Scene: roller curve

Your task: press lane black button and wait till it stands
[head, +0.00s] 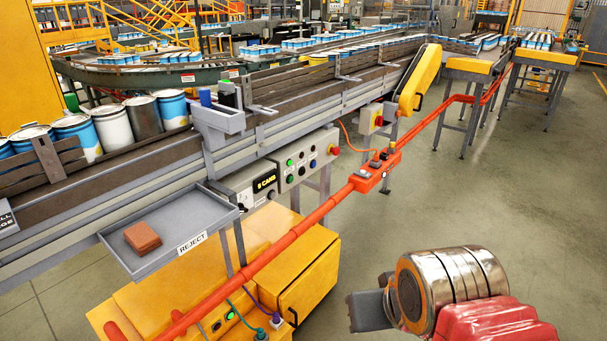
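A grey control box (303,158) hangs under the conveyor rail. Its face carries several small buttons, among them green ones, dark ones and a red knob (334,150) at the right end. Dark buttons (313,163) show on the right part of the face; they are too small to read any lane label. The lane (110,165) is a conveyor with a row of cans at the left. From this one frame I cannot tell whether it moves. My gripper (368,308) is at the lower right, well in front of the box and apart from it. Its finger opening is not clearly visible.
A display reading "5 CANS" (265,182) sits left of the control box. A REJECT tray (185,248) with a brown block (142,237) juts out at the left. An orange rail (330,205) and a yellow cabinet (305,282) stand below. Open floor lies right.

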